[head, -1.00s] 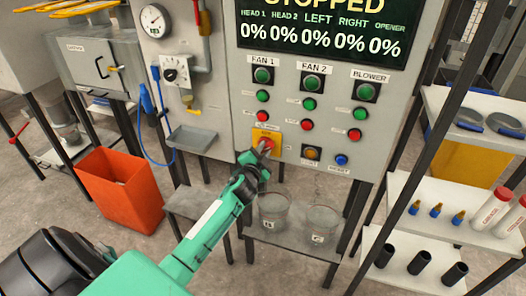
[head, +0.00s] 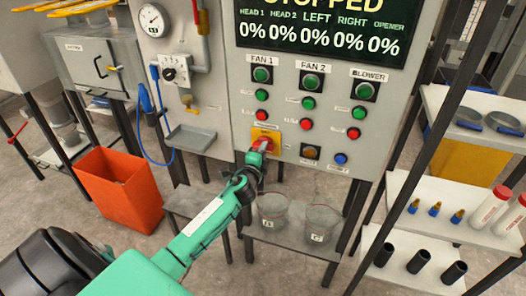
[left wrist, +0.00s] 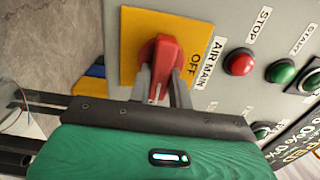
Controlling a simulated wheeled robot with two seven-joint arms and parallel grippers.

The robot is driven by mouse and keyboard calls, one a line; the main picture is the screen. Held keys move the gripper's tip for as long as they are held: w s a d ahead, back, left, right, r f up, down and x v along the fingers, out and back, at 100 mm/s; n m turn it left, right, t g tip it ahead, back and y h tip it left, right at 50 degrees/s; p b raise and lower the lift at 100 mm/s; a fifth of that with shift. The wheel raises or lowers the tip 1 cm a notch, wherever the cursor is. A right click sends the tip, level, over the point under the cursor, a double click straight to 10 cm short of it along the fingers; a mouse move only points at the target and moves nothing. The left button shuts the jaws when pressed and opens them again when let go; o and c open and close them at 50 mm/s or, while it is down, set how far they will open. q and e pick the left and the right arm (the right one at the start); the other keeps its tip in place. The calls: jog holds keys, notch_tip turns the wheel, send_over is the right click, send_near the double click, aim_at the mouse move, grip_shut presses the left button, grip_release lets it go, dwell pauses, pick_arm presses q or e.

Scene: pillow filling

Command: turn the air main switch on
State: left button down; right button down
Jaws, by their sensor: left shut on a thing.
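The air main switch is a red rotary knob (left wrist: 160,58) on a yellow plate (left wrist: 131,38) marked OFF. The label AIR MAIN (left wrist: 212,62) is beside the plate. In the head view the yellow plate (head: 274,136) is low on the grey control panel, under the left column of buttons. My left gripper (left wrist: 160,85) is shut on the red knob, with one grey finger on each side of it. In the head view my left gripper (head: 258,154) reaches up to the plate and partly covers the knob. My right gripper is out of view.
Red and green buttons (left wrist: 240,62) sit close to the plate. The display (head: 320,30) reads STOPPED, with every value 0%. Two clear buckets (head: 322,224) stand on a low shelf below. An orange bin (head: 118,190) is at left and a shelf rack (head: 440,215) at right.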

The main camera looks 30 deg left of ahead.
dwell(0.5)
pick_arm(q)
jog(key=c, duration=1.3)
grip_release()
jog(key=shift+b+v, duration=1.5)
jog(key=shift+v, duration=5.45)
jog(key=shift+w+d, duration=0.1)
